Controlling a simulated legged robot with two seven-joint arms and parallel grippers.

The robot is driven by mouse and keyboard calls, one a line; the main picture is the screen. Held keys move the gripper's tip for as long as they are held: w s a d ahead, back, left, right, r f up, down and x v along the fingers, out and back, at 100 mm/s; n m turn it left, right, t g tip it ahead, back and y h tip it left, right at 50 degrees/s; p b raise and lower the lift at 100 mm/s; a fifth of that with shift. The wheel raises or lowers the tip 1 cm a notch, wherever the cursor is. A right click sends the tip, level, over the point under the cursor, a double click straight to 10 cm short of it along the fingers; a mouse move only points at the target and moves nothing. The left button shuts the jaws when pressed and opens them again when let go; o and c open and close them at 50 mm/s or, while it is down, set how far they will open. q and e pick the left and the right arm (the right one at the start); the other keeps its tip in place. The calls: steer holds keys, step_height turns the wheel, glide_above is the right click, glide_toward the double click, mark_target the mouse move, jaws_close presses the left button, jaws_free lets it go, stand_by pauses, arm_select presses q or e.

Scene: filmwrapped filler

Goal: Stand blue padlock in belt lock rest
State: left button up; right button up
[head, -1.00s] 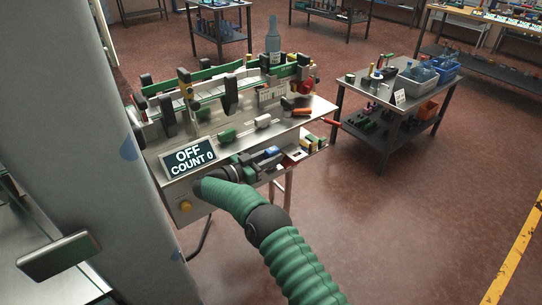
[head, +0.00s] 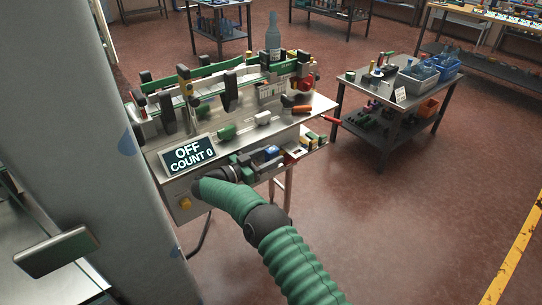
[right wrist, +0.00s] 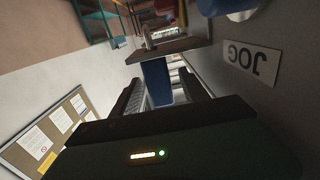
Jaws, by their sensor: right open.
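The blue padlock (head: 271,152) is at the front ledge of the machine bench in the head view. In the right wrist view its blue body (right wrist: 156,82) shows between my two dark fingers. My right gripper (head: 262,160) is open, with its fingers on either side of the padlock; I cannot tell whether they touch it. I cannot make out the belt lock rest for certain. My left gripper is not in view.
The machine bench carries a sign (head: 188,156) reading OFF, COUNT 0, a green rail and a clear bottle (head: 273,40). Yellow and green pieces (head: 311,141) sit right of the padlock. A cart (head: 393,98) with bins stands to the right. A JOG label (right wrist: 252,62) shows in the wrist view.

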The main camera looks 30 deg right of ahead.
mark_target(267, 158)
steer(key=a, duration=0.7)
steer(key=shift+s+a, duration=0.1)
steer(key=shift+s, duration=0.15)
